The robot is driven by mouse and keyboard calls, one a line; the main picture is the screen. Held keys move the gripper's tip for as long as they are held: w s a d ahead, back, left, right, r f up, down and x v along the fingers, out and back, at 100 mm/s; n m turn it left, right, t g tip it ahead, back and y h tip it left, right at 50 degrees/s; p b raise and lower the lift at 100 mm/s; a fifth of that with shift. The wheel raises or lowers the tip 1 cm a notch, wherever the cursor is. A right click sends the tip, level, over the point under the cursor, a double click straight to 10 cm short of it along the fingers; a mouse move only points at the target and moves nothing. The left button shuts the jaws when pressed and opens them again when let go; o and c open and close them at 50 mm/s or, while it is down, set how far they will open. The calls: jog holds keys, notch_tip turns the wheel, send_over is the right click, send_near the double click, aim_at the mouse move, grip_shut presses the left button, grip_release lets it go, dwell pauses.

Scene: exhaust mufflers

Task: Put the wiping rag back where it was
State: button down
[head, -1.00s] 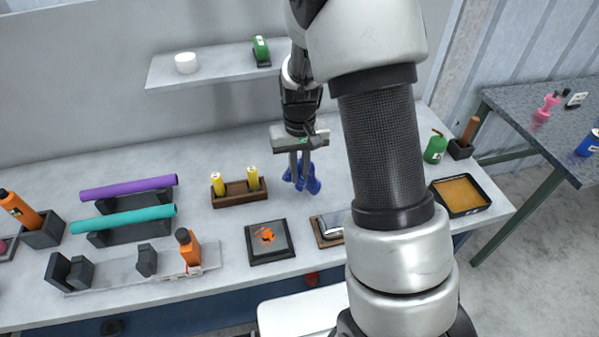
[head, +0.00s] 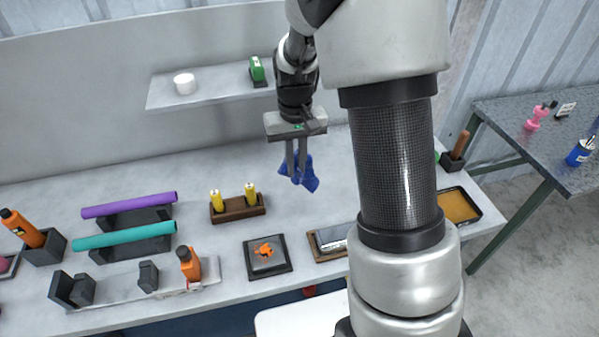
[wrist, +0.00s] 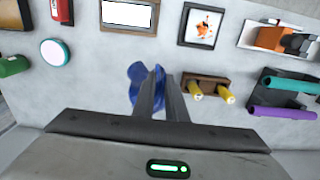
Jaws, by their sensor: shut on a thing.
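The blue rag (head: 308,181) hangs bunched from my gripper (head: 296,170), which is shut on it above the back part of the grey workbench (head: 210,165). The rag looks clear of the bench top, below the wall shelf. In the wrist view the rag (wrist: 136,88) shows to the left of and behind the fingers of my gripper (wrist: 160,78). A black-framed square tray (head: 283,268) with an orange patch lies nearer the front. Which spot the rag came from does not show.
A wooden block (head: 238,213) with two yellow cylinders stands left of the rag. Purple (head: 130,205) and teal (head: 125,235) tubes lie on dark cradles farther left. The wall shelf (head: 215,87) carries a white round item and a green item. My arm hides part of the right side.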

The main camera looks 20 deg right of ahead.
jog(key=w+d+f+b, duration=0.4)
jog(key=w+d+f, duration=0.3)
jog(key=w+f, duration=0.1)
jog(key=shift+w, duration=0.6)
jog(key=w+d+f, duration=0.1)
jog(key=w+d, duration=0.5)
jog(key=w, duration=0.2)
jog(key=s+a+f, duration=0.1)
jog(key=f, duration=0.1)
jog(key=s+f, duration=0.1)
jog(key=f, duration=0.1)
jog(key=s+a+f, duration=0.1)
jog(key=f, duration=0.1)
jog(key=shift+s+a, duration=0.15)
jog(key=shift+a, duration=0.2)
jog(key=s+a, duration=0.1)
jog(key=s, duration=0.1)
jog(key=s+a+f, duration=0.1)
jog(key=s+a, duration=0.1)
jog(key=s+a+f, duration=0.2)
jog(key=s, duration=0.1)
jog(key=s+a+f, duration=0.1)
jog(key=s+f, duration=0.1)
jog(key=shift+s+a, duration=0.1)
jog(key=shift+a, duration=0.25)
